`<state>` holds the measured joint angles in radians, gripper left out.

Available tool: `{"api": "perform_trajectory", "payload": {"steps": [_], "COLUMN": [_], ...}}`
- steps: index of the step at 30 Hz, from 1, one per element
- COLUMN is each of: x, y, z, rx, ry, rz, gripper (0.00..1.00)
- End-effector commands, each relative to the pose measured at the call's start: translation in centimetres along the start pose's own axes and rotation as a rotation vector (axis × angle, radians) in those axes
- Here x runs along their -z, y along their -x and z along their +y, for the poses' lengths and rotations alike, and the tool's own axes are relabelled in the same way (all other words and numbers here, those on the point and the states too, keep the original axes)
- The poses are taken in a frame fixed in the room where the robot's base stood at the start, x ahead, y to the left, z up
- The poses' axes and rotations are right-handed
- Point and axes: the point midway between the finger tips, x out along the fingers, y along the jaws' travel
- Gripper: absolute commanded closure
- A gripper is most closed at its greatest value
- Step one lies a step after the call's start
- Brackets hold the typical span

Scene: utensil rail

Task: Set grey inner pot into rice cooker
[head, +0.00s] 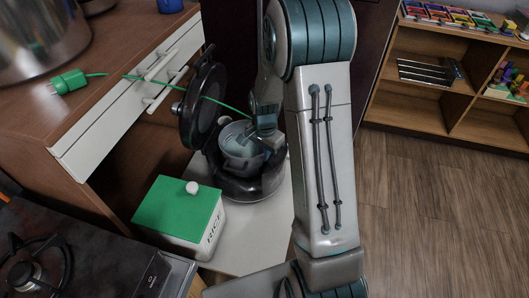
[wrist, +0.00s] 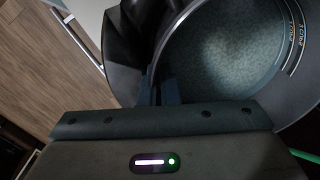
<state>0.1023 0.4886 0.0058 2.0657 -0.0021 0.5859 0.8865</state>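The black rice cooker (head: 250,190) stands on a pale surface with its round lid (head: 200,105) swung open to the left. The grey inner pot (head: 238,160) is over the cooker's opening, with some of its outer wall showing. I cannot tell how deep it sits. My gripper (head: 266,142) is at the pot's right rim. In the wrist view the fingers of my gripper (wrist: 160,92) are close together at the rim, beside the speckled inside of the pot (wrist: 225,60) with its cup marks. They look shut on the pot wall.
A white rice box (head: 180,225) with a green lid stands in front of the cooker. A stove (head: 30,270) is at front left.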

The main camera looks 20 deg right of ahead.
Motion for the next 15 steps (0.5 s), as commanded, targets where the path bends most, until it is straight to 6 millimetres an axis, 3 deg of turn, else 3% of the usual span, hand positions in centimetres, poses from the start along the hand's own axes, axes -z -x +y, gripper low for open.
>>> {"api": "perform_trajectory", "payload": {"steps": [15], "x": [0.1], "y": [-1.8], "z": [-0.1], "rx": [0.003], "ry": [0.0], "rz": [0.002], "gripper": [1.0]}}
